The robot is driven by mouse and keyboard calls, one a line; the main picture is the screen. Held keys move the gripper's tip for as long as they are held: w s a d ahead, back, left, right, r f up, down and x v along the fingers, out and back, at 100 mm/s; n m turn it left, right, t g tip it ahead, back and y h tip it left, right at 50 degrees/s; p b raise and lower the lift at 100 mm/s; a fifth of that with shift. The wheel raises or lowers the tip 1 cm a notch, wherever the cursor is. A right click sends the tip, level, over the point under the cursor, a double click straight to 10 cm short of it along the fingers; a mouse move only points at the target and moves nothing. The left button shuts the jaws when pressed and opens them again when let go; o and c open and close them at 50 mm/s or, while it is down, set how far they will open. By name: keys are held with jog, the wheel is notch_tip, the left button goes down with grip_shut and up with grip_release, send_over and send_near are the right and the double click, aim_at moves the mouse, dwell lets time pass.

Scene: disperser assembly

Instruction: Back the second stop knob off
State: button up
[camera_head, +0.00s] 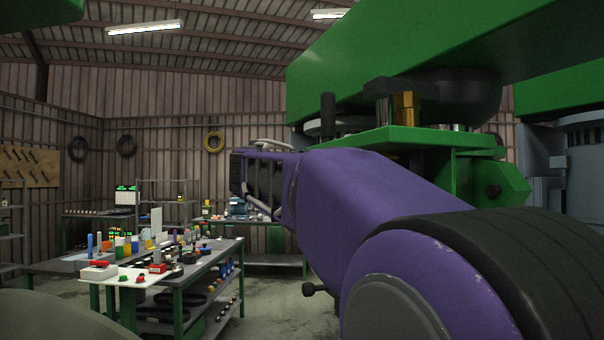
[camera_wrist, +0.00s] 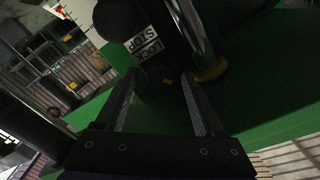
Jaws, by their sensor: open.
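In the wrist view, my gripper (camera_wrist: 158,79) is open, its two dark fingers apart and pointing at the green machine frame (camera_wrist: 230,100). A white label reading "LOCK STOP" (camera_wrist: 144,42) lies just beyond the fingertips. A rounded black part (camera_wrist: 122,16), perhaps a stop knob, is beside the label. Dark shapes between the fingers are too dim to make out, and I see nothing clearly gripped. I cannot tell which knob is the second one. My gripper does not show clearly there.
A chrome post (camera_wrist: 192,28) with a yellowish collar (camera_wrist: 212,71) stands close to my right finger. In the head view, the green beam (camera_head: 400,70) hangs over my purple arm. A workbench (camera_head: 215,250) crowded with small parts stands at left, with concrete floor beyond.

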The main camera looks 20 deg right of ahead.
grip_shut()
dwell(0.4)
jog(key=shift+n, duration=0.4)
jog(key=n+b, duration=0.1)
jog(key=n, duration=0.9)
jog(key=shift+w+r+p, duration=0.1)
jog(key=shift+w+p, duration=0.05)
jog(key=shift+p, duration=0.2)
jog(key=n+p, duration=0.2)
jog(key=n, duration=0.4)
jog(key=n+p, duration=0.3)
jog(key=n, duration=0.2)
jog(key=shift+w, duration=0.1)
